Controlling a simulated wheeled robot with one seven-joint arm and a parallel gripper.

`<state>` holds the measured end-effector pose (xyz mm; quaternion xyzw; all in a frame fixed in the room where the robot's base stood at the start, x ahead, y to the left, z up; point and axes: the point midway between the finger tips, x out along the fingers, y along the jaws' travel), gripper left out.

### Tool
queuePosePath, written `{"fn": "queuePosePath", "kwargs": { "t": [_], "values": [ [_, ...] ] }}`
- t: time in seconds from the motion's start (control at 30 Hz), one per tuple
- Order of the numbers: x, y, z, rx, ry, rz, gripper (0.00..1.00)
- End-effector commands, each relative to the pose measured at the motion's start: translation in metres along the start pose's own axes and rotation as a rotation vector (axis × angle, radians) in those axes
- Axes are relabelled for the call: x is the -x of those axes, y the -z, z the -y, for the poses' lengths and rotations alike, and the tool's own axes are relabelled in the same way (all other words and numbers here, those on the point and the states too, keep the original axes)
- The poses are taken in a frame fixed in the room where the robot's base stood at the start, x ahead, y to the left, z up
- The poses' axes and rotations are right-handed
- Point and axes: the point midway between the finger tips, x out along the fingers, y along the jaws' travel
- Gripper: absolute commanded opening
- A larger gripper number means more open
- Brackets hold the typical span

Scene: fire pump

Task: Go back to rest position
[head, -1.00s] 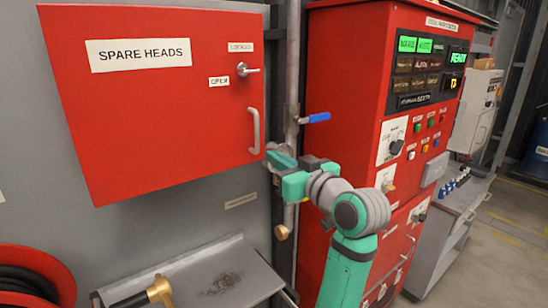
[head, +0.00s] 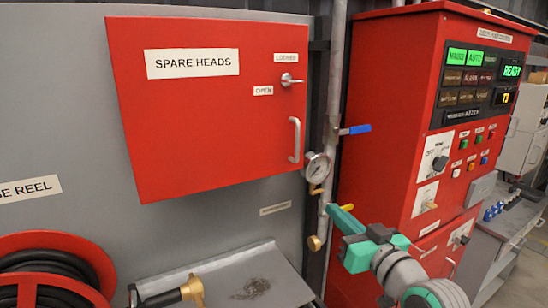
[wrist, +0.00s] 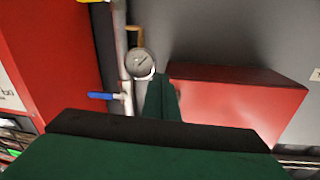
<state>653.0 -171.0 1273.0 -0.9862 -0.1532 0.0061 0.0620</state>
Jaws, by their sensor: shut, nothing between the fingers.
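My gripper (head: 338,214) is at the lower right of the head view, its green fingers together and empty. It is in front of the vertical pipe and below the pressure gauge (head: 317,167). In the wrist view the shut fingers (wrist: 162,100) point toward the pipe, with the gauge (wrist: 140,62) just beyond them and the blue valve handle (wrist: 101,96) to the left. I cannot tell from these frames whether the fingers touch anything. My arm reaches in from the lower right corner of the head view.
The red spare heads cabinet (head: 205,115) is closed on the wall. The red pump controller (head: 402,120) stands right of the pipe (head: 334,110), which carries a blue-handled valve (head: 356,129). A hose reel (head: 52,270) and a grey tray (head: 285,268) with a brass nozzle (head: 193,290) are below.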

Motion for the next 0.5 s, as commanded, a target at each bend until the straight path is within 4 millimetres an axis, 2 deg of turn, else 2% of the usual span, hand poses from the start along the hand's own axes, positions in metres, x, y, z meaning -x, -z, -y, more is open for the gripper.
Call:
{"fn": "queuePosePath", "kwargs": {
  "t": [0.03, 0.2, 0.5],
  "values": [
    [-0.004, -0.024, 0.0, -0.03, -0.014, 0.006, 0.0],
    [-0.011, -0.089, -0.003, -0.105, -0.079, 0.006, 0.0],
    [0.0, -0.201, 0.007, -0.192, -0.195, 0.022, 0.0]
  ]
}}
